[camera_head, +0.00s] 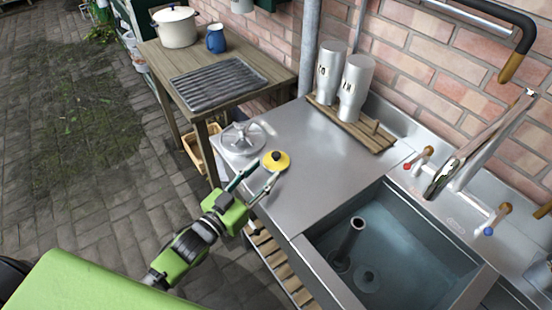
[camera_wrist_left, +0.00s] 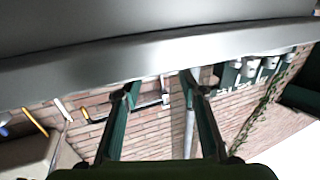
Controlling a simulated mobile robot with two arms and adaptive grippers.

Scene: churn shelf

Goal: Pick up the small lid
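The small lid (camera_head: 278,164) is yellow with a dark knob and lies on the steel counter near its front left edge. A larger silver lid-like disc (camera_head: 243,139) lies just left of it. My left gripper (camera_head: 267,171) reaches in from the lower left, with its fingertips close to the yellow lid. Its two fingers are spread with nothing between them; I cannot tell whether a tip touches the lid. In the left wrist view the gripper (camera_wrist_left: 159,83) is open below a grey metal edge, and no lid shows. My right gripper is out of view.
The sink basin (camera_head: 330,262) opens to the right of the counter (camera_head: 315,185). Two metal churns (camera_head: 355,85) stand on a wooden board at the back. A wooden table (camera_head: 262,88) with a pot (camera_head: 176,28) and a blue mug (camera_head: 216,40) stands behind left.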

